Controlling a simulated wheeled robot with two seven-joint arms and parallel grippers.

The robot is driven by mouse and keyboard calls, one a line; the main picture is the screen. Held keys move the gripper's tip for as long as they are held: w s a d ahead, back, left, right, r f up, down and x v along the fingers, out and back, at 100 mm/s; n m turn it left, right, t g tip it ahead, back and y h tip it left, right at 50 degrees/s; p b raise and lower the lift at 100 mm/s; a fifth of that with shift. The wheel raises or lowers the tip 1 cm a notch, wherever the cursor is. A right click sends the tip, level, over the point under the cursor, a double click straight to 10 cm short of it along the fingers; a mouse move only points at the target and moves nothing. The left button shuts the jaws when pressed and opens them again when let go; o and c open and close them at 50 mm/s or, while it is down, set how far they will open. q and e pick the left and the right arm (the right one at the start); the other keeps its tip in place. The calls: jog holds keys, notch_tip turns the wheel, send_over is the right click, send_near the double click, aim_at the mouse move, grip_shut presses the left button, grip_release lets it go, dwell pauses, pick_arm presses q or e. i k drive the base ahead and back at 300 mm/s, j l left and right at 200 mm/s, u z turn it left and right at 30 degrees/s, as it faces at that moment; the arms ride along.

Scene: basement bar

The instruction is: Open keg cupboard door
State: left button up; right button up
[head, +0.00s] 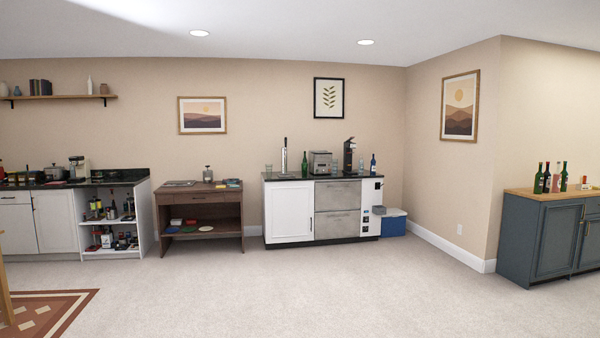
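A low white cabinet with a dark top (320,177) stands against the back wall, right of the middle. A tall tap tower (284,157) rises from its left end. Below the tap is a plain white door (289,212), which looks like the keg cupboard door. It is shut, with a small dark handle near its right edge. What is behind it is hidden. Neither of my grippers is in view.
Grey drawers (337,196) sit right of the door; a blue cooler (393,224) stands beyond. A brown wooden desk (199,193) is close on the left. A dark blue cabinet (540,240) stands at the right. The carpet (300,285) ahead is clear.

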aim_at(290, 204)
jog(key=i+z, duration=0.1)
jog(key=i, duration=7.8)
jog(key=i+l+u, duration=0.15)
jog(key=i, duration=0.35)
jog(key=i+l, duration=0.1)
jog(key=i, duration=0.45)
jog(key=i+l+u, duration=0.1)
jog(key=i, duration=0.4)
jog(key=i+l+u, duration=0.1)
jog(key=i, duration=0.4)
jog(key=l, duration=0.1)
